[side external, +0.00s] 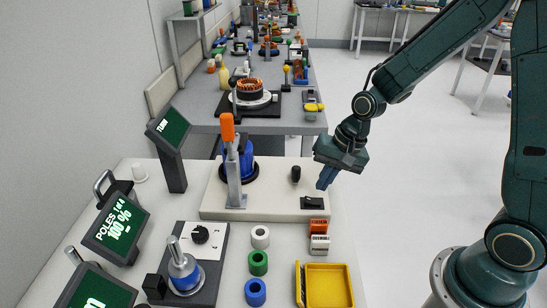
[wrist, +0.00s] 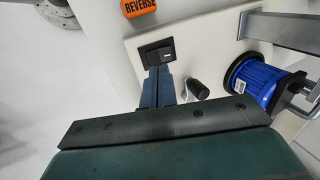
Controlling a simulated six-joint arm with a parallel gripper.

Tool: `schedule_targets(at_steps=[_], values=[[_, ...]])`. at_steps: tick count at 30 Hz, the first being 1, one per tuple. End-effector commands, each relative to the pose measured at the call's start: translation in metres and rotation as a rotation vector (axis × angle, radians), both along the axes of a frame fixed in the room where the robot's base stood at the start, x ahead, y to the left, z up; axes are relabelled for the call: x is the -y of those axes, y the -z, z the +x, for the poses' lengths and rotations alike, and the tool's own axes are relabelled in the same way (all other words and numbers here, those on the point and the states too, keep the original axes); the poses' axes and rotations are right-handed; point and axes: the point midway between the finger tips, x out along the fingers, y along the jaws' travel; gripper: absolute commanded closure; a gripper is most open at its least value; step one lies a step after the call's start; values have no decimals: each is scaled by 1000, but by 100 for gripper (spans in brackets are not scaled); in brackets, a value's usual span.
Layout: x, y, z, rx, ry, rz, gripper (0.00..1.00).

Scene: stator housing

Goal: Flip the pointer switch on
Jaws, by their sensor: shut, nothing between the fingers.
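A black rocker switch (side external: 312,203) sits on the right front part of the cream base plate (side external: 240,213). It also shows in the wrist view (wrist: 157,53), near the fingertips. A short black knob (side external: 296,174) stands behind it on the same plate and appears in the wrist view (wrist: 197,88) beside the fingers. Another black knob with a white mark (side external: 201,234) is on the grey panel to the left. I cannot tell which is called the pointer switch. My gripper (side external: 321,187) is shut and empty, fingers pointing down, just above and behind the rocker. Whether it touches is unclear.
A blue cylinder (side external: 250,167) and a grey post with an orange handle (side external: 228,128) stand on the plate's left. An orange REVERSE block (wrist: 138,8) lies near the rocker. Coloured rings (side external: 258,262) and a yellow tray (side external: 328,286) are in front.

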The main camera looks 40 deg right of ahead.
Motion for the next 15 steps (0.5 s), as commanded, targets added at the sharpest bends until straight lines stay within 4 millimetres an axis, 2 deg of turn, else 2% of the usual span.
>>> schedule_targets(at_steps=[15], values=[[18, -65, -16, 10, 0, 1, 100]])
